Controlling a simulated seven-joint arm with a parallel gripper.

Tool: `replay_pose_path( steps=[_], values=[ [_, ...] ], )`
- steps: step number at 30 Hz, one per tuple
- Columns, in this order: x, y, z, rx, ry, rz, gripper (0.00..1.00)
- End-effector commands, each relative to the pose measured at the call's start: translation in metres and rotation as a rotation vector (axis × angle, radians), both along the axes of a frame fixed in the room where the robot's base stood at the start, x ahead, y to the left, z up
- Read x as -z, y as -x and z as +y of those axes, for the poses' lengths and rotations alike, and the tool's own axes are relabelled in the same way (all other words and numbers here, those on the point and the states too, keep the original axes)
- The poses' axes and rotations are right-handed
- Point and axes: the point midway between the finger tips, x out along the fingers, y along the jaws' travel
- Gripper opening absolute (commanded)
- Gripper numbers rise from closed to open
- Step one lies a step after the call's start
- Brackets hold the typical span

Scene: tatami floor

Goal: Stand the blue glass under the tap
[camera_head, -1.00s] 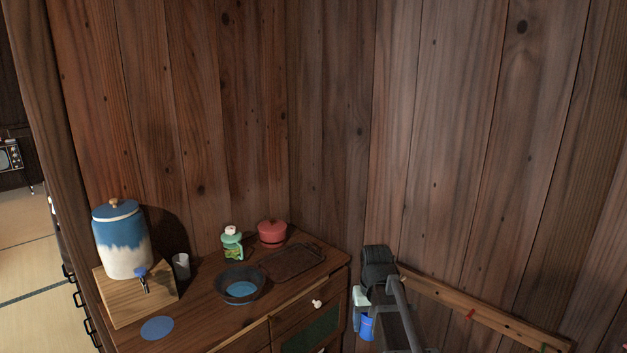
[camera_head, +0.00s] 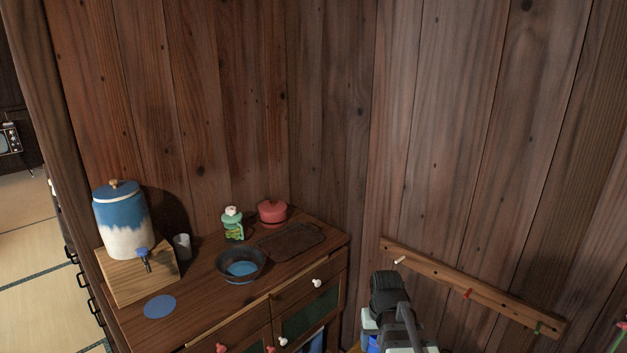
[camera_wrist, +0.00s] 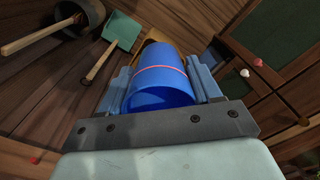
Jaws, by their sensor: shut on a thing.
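The blue glass (camera_wrist: 160,80) is between the fingers of my gripper (camera_wrist: 163,88) in the wrist view, with a thin red line around it. My gripper is shut on it. In the head view my gripper (camera_head: 375,340) is low at the right of the cabinet, and only a bit of the blue glass (camera_head: 374,344) shows there. The tap (camera_head: 143,254) has a blue handle and sits on the front of a blue and white dispenser (camera_head: 124,228). The dispenser stands on a wooden block on the cabinet's left end. A flat blue disc (camera_head: 160,306) lies on the cabinet top near the tap.
A grey cup (camera_head: 182,247) stands beside the dispenser. A dark bowl (camera_head: 241,265), a green jar (camera_head: 233,224), a red pot (camera_head: 272,211) and a dark tray (camera_head: 291,241) take up the cabinet's right part. A peg rail (camera_head: 470,291) runs along the right wall.

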Motion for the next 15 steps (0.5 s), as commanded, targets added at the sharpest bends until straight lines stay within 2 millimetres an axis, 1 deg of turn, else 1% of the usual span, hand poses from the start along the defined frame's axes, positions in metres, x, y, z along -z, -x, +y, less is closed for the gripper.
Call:
replay_pose_path(
  steps=[11,15],
  values=[
    [0.0008,-0.0002,-0.0001,0.000,0.000,0.000,0.29],
    [0.0002,-0.0015,-0.0070,0.018,0.000,0.000,0.29]
  ],
)
